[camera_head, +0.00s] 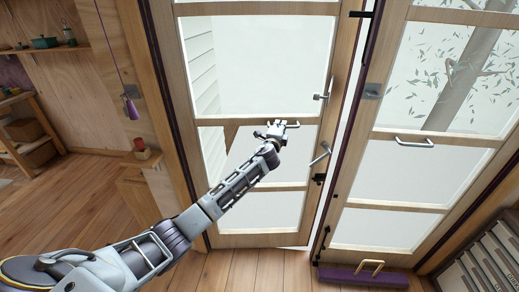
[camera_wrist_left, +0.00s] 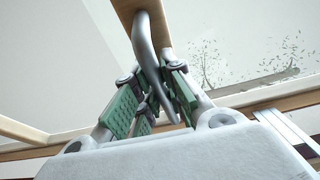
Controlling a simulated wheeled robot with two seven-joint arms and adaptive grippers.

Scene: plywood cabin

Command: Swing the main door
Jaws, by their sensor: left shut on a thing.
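The main door is a pair of wood-framed glass leaves. The left leaf (camera_head: 262,120) carries a short metal handle (camera_head: 293,125) on its middle crossbar. My left gripper (camera_head: 279,129) is at this handle. In the left wrist view a curved grey metal bar (camera_wrist_left: 146,45) runs down between the green-padded fingers of my left gripper (camera_wrist_left: 155,98), which are shut on it. A bright narrow gap (camera_head: 341,110) shows along the left leaf's right edge. The right leaf (camera_head: 432,115) has its own metal handle (camera_head: 414,142). My right gripper is out of view.
Two metal levers (camera_head: 320,154) sit on the left leaf's right edge. A purple block with a wooden handle (camera_head: 365,277) lies at the foot of the right leaf. A rack of panels (camera_head: 487,262) stands at lower right. A purple item hangs on a cord (camera_head: 131,105). The wooden floor (camera_head: 60,215) at left is mostly clear.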

